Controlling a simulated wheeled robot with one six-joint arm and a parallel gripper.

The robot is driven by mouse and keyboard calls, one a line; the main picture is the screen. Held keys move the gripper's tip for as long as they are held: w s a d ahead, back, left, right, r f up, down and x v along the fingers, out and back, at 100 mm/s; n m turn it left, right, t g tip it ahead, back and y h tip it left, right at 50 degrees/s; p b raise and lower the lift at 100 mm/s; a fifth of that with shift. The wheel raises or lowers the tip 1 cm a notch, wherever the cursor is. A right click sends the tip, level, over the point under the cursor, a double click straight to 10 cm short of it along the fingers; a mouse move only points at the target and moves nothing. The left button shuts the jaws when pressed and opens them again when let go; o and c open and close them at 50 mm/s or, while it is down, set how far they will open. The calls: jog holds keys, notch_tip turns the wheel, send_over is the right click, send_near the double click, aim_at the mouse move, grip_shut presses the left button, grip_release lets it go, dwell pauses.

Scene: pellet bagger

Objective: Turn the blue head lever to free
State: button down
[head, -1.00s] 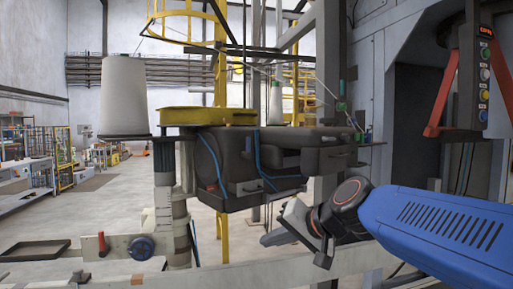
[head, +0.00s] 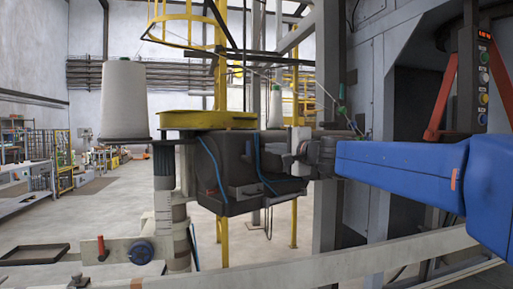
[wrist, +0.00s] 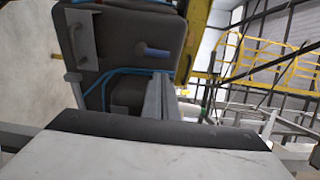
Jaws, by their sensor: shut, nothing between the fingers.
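The dark sewing-type head (head: 228,165) stands in the middle of the head view, with thin blue tubes along it. In the wrist view, a short blue lever (wrist: 152,50) sticks out sideways from the dark face of the head (wrist: 110,30). My gripper (head: 277,143) is shut and empty, pointing left at the right part of the head. Its narrow grey fingers (wrist: 158,90) show in the wrist view, below the lever and apart from it in the picture.
A white thread cone (head: 124,98) stands at the left, beside a yellow disc (head: 208,119). A rail with a blue round knob (head: 139,251) runs along the lower left. A grey steel post (head: 326,90) and a button panel (head: 483,80) stand at the right.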

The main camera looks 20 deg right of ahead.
dwell(0.3)
jog(key=x, duration=1)
